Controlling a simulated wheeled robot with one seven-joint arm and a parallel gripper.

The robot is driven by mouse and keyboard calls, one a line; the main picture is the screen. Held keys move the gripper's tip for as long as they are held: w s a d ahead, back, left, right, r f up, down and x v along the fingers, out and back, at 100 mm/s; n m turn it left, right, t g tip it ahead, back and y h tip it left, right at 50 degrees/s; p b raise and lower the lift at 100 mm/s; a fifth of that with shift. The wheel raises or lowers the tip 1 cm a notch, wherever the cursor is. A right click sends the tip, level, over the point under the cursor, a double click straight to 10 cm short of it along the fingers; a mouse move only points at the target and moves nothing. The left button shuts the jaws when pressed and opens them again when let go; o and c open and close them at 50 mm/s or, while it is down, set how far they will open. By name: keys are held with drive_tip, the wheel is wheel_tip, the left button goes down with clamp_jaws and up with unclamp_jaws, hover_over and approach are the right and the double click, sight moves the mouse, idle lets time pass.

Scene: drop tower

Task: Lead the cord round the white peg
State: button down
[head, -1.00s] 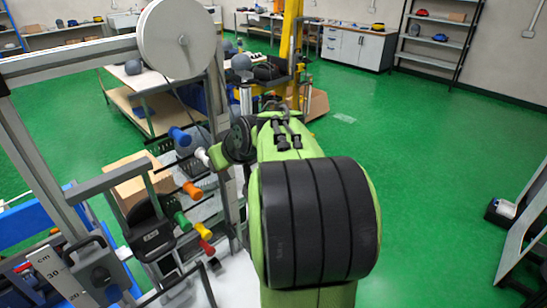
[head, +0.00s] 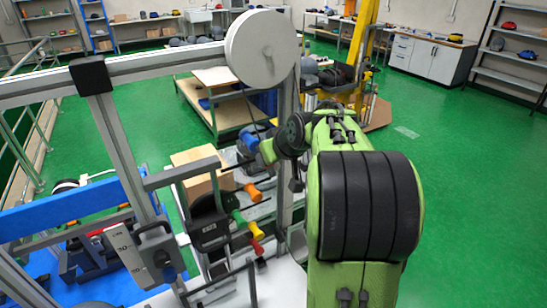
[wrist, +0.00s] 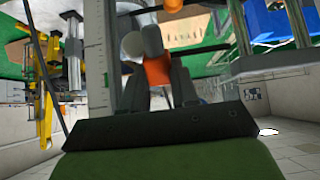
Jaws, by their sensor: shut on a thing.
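My gripper (wrist: 158,88) points away from the wrist camera, its two dark fingers close together. An orange piece (wrist: 157,72) shows between them, and the fingers are shut on it. A pale, rounded end, seemingly the white peg (wrist: 132,45), shows just beside it in the wrist view. In the head view my arm hides the gripper tips, and I cannot pick out the white peg there. An orange peg (head: 252,192), a green peg (head: 238,215) and a red peg (head: 257,247) stick out of the frame below my wrist. I cannot make out the cord's run.
A metal frame carries a large white wheel (head: 262,48) above and left of my arm. A grey upright (head: 288,100) stands close beside my wrist. A cardboard box (head: 200,170) sits behind the pegs. Green floor (head: 450,180) is free to the right.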

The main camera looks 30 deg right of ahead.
drive_tip(key=s+d+b, duration=0.1)
drive_tip(key=s+d, duration=0.2)
drive_tip(key=s, duration=0.3)
drive_tip(key=shift+d, duration=0.35)
idle(0.5)
